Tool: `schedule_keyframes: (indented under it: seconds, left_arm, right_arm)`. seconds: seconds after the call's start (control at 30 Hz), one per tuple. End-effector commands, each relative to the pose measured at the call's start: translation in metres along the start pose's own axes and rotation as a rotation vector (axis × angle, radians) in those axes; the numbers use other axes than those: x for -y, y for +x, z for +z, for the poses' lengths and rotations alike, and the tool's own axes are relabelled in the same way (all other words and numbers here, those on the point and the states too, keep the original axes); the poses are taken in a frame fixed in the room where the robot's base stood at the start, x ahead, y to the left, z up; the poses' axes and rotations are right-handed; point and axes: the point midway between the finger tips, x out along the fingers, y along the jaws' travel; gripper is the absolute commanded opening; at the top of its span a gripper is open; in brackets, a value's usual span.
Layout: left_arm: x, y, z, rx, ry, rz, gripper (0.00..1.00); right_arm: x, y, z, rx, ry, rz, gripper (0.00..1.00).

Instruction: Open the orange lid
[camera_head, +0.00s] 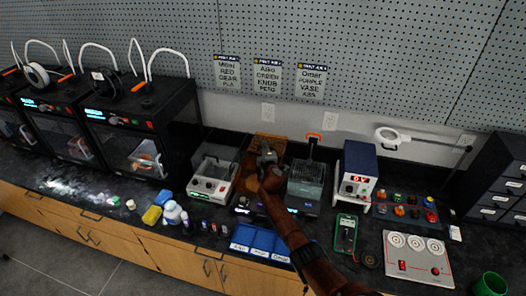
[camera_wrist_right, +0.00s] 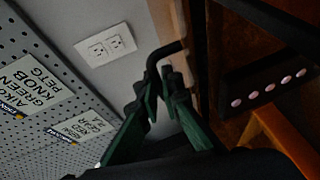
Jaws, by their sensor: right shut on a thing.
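The orange lid (camera_head: 268,141) shows in the head view as an orange-brown panel behind and around my right gripper (camera_head: 266,156), at the back middle of the bench. The lid belongs to a low machine standing there, mostly hidden by my right arm. In the right wrist view, my right gripper (camera_wrist_right: 163,92) has its green fingers closed on a black bent handle (camera_wrist_right: 168,50). The handle joins a tan edge of the lid (camera_wrist_right: 180,40). How far the lid is tilted is hard to tell. My left gripper is in neither view.
A grey-white machine (camera_head: 212,177) stands left of the lid, and a grey meshed box (camera_head: 305,178) stands right of it. Blue trays (camera_head: 262,242) lie in front. A power supply (camera_head: 356,172) is further right. The pegboard wall (camera_head: 330,50) rises close behind.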

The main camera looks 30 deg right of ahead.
Motion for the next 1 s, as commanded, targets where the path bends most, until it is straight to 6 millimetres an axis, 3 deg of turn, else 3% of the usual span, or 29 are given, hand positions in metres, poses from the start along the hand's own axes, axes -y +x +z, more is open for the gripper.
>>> schedule_keyframes:
  seconds: [0.2,0.23,0.33,0.67,0.87,1.0]
  left_arm:
    - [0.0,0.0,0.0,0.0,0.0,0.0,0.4]
    - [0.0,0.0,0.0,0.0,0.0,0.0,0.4]
    - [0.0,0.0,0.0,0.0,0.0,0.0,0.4]
    - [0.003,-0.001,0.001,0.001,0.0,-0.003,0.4]
    - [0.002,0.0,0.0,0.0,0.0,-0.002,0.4]
    - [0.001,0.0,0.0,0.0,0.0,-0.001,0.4]
  right_arm:
    - [0.001,0.0,0.0,0.0,0.0,-0.001,0.0]
    - [0.001,0.0,0.0,0.0,0.0,-0.001,0.07]
    - [0.001,0.0,0.0,0.0,0.0,-0.001,0.14]
    - [0.0,-0.002,0.0,0.0,0.0,0.001,0.14]
    - [-0.001,-0.017,0.001,0.002,-0.001,0.004,0.14]
    - [0.001,-0.037,-0.001,-0.002,-0.001,0.002,0.14]
